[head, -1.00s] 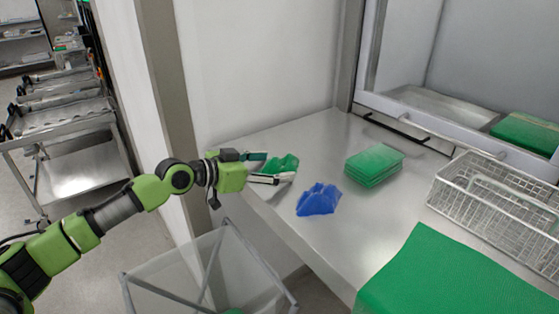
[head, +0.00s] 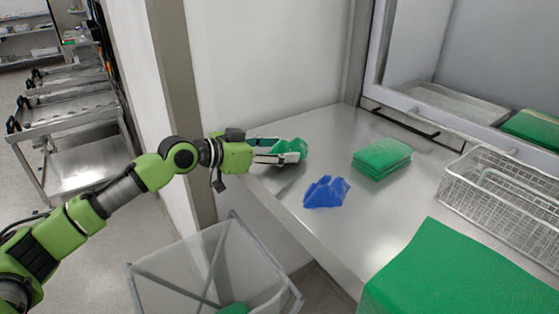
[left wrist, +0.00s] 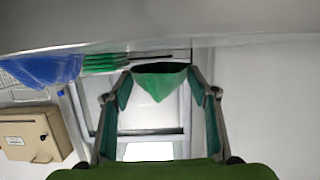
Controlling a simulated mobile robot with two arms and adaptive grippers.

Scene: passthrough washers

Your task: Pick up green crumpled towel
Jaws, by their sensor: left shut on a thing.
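The green crumpled towel (head: 291,147) is at the left end of the steel table, between the fingers of my left gripper (head: 290,150). My left gripper is shut on it. In the left wrist view, the towel (left wrist: 160,82) hangs between the two fingertips of the gripper (left wrist: 160,88), with its lower part tapering to a point. Whether the towel still touches the table is hard to tell. My right gripper is not in view.
A blue crumpled towel (head: 326,192) lies just right of the gripper. A stack of folded green towels (head: 382,158) and a wire basket (head: 500,190) stand farther right. A flat green cloth (head: 450,275) covers the front right. A clear-sided bin (head: 205,275) stands below the table edge.

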